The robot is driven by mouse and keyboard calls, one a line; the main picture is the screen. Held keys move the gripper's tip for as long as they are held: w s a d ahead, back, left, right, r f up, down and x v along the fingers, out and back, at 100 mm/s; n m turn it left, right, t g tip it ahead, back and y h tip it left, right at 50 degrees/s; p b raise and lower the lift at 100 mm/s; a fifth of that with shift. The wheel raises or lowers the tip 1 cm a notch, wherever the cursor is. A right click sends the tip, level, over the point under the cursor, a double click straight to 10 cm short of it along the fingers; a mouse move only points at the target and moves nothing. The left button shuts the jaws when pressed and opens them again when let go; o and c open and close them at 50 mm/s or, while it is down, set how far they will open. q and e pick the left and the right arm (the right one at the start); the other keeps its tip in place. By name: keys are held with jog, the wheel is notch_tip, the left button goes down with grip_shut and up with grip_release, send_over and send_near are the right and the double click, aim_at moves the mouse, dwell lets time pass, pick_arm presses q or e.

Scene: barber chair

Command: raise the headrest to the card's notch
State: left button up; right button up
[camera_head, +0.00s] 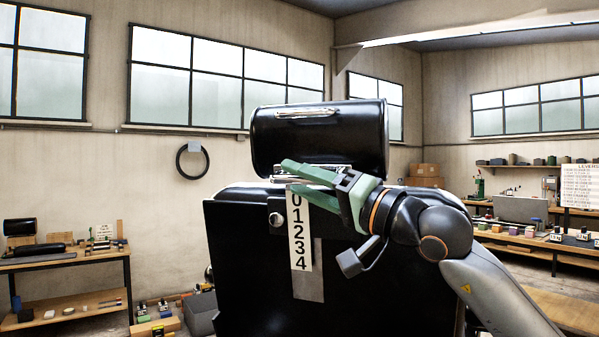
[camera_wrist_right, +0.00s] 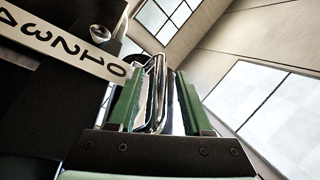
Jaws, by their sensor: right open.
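The black headrest (camera_head: 318,142) stands above the black chair back (camera_head: 365,270), with a chrome handle (camera_head: 307,113) on its upper face. A white scale strip (camera_head: 301,240) numbered 0 to 4 runs down the chair back, beside a round chrome knob (camera_head: 276,219). My right gripper (camera_head: 290,178) is open just below the headrest, at the strip's top. In the right wrist view its green fingers (camera_wrist_right: 160,100) lie either side of a chrome bar (camera_wrist_right: 152,85); I cannot tell whether they touch it. My left gripper is not in view.
A left table (camera_head: 65,262) holds black pads and a small card (camera_head: 104,232). Space above the headrest is clear.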

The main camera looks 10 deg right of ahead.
jog(key=shift+w+a+r, duration=0.1)
jog(key=shift+w+a, duration=0.05)
jog(key=shift+w, duration=0.1)
grip_shut()
dwell(1.4)
